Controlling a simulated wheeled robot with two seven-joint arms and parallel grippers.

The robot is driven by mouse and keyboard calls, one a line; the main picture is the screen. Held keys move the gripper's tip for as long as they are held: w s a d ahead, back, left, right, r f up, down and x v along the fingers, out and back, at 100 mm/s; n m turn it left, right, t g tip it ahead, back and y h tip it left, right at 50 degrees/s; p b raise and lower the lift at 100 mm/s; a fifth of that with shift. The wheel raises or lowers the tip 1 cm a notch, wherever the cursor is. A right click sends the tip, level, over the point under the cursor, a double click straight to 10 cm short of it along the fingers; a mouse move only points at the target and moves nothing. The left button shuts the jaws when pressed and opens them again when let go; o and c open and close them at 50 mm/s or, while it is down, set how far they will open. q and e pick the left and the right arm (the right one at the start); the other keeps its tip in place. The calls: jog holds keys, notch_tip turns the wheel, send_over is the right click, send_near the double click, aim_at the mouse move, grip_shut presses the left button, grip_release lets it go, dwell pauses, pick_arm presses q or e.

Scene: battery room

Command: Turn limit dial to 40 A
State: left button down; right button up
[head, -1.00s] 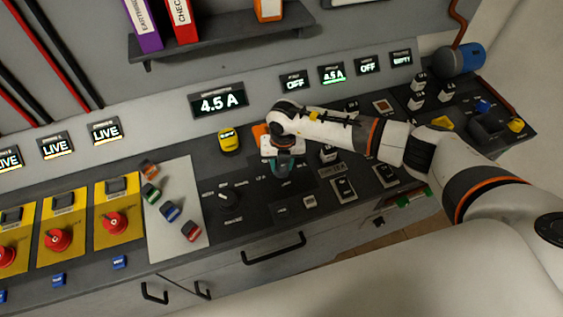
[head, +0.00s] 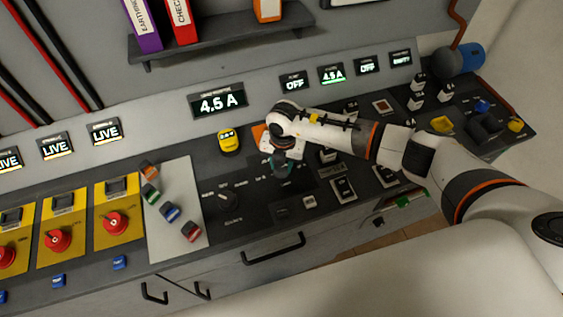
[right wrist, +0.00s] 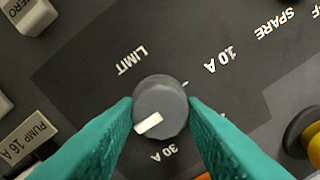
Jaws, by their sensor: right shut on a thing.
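The limit dial (right wrist: 162,100) is a round grey knob with a white pointer mark (right wrist: 148,123) on its lower-left side. In the right wrist view the mark points a little left of the printed 30 A label (right wrist: 168,154); the 10 A label (right wrist: 222,60) is on the other side. No 40 A label is readable; the left finger covers part of the scale there. My right gripper (right wrist: 160,110) is shut on the dial, its teal fingers on either side. In the head view the right gripper (head: 281,168) hides the dial. My left gripper is not in view.
A black selector knob (head: 228,200) stands left of the gripper, and a yellow-topped device (head: 229,142) behind it. A display (head: 220,103) reads 4.5 A. Loose coloured pieces lie on a pale sheet (head: 180,185). Red rotary switches (head: 116,222) are at left.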

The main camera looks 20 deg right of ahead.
jog(key=o, duration=1)
jog(key=shift+r, duration=0.1)
notch_tip(320, 180, up, 12)
jog(key=b, duration=0.3)
jog(key=shift+d+b, duration=0.15)
jog(key=shift+b, duration=0.2)
